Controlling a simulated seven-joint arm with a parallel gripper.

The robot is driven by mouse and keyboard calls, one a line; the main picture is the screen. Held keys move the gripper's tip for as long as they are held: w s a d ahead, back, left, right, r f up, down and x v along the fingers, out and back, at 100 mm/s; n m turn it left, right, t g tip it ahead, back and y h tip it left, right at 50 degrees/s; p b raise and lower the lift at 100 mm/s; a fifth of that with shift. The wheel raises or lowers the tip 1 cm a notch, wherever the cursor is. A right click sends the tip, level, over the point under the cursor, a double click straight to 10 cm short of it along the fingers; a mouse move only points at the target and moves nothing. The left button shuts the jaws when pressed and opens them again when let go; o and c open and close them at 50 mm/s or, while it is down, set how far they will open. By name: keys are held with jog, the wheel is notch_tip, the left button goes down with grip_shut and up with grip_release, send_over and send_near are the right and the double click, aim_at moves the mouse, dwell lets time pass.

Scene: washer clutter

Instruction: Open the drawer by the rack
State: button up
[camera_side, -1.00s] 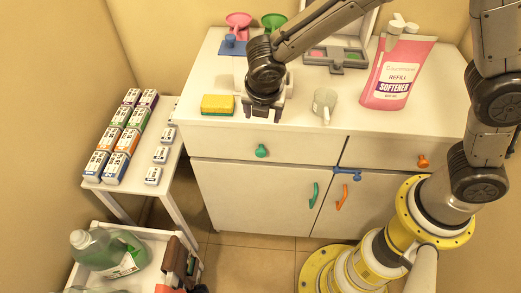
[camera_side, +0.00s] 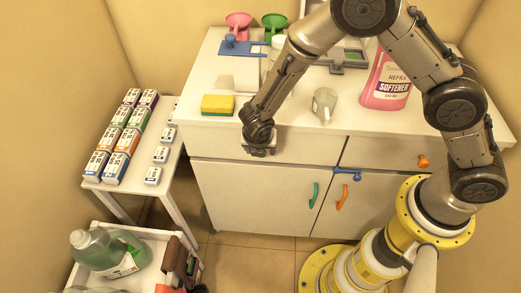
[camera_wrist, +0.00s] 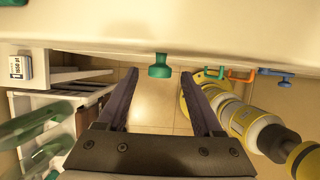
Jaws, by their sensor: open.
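The white cabinet has a wide left drawer (camera_side: 305,149) and a right drawer (camera_side: 385,154) with an orange knob (camera_side: 423,161). Both drawers look shut. The left drawer's green knob (camera_wrist: 160,66) shows in the wrist view; in the side view my gripper hides it. My gripper (camera_side: 258,153) is in front of the left drawer, pointing at its front. In the wrist view its two fingers (camera_wrist: 160,76) are spread and empty, with the knob between and just beyond the fingertips. I cannot tell whether they touch it.
A side table (camera_side: 118,184) with several small boxes stands left. On the cabinet top are a yellow sponge (camera_side: 217,105), a mug (camera_side: 323,103) and a pink softener pouch (camera_side: 385,85). Below the drawers are door handles, green (camera_side: 314,195) and orange (camera_side: 342,197), and a blue latch (camera_side: 347,173).

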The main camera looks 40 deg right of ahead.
jog(key=shift+x, duration=0.8)
grip_shut()
dwell(1.0)
